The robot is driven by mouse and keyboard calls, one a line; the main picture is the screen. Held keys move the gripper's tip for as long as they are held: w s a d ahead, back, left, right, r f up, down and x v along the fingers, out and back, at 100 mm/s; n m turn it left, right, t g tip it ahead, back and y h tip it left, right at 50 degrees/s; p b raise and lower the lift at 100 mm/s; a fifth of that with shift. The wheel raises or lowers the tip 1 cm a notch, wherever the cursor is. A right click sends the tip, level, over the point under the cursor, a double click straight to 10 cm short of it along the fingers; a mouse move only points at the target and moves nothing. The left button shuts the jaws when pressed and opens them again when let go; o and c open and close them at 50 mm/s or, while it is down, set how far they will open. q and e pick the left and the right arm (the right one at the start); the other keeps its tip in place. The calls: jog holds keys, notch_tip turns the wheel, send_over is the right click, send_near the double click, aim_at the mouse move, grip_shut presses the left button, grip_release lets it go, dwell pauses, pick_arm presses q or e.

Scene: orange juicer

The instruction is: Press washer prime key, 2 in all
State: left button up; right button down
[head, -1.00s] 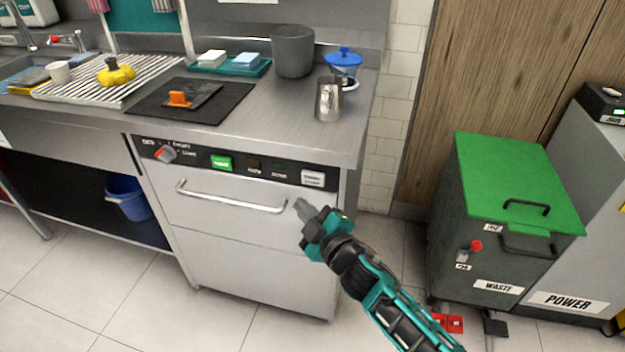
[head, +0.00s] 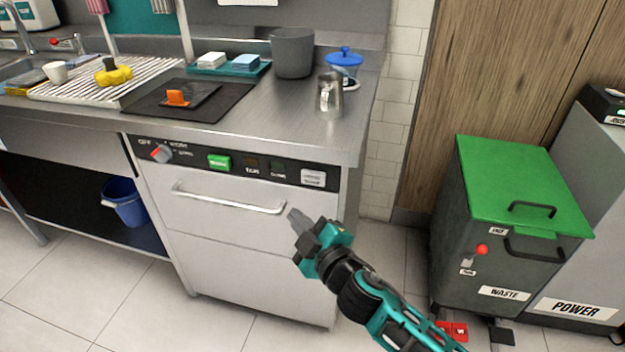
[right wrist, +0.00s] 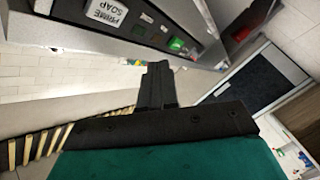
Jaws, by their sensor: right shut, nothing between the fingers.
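The washer (head: 240,238) stands under the steel counter, with a dark control strip along its top front. The prime key (head: 313,178) is a pale square key at the strip's right end. In the right wrist view the prime key (right wrist: 106,12) shows at the upper left, its label reading "PRIME SOAP". My right gripper (head: 293,217) is shut and empty, in front of the washer door, below and left of the prime key and apart from it. Its dark fingers (right wrist: 155,85) also show in the right wrist view. My left gripper is not in view.
The strip also holds a red-marked knob (head: 161,154) and a green key (head: 219,162). A door handle (head: 228,200) sticks out below. A metal jug (head: 330,95) stands on the counter (head: 290,125). A green-lidded waste bin (head: 505,185) stands to the right.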

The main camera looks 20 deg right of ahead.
aim_at(313, 178)
jog(key=w+d, duration=0.4)
jog(key=w, duration=0.3)
jog(key=shift+d, duration=0.35)
dwell(1.3)
dwell(0.5)
jog(key=shift+w+d, duration=0.2)
jog(key=shift+w, duration=0.1)
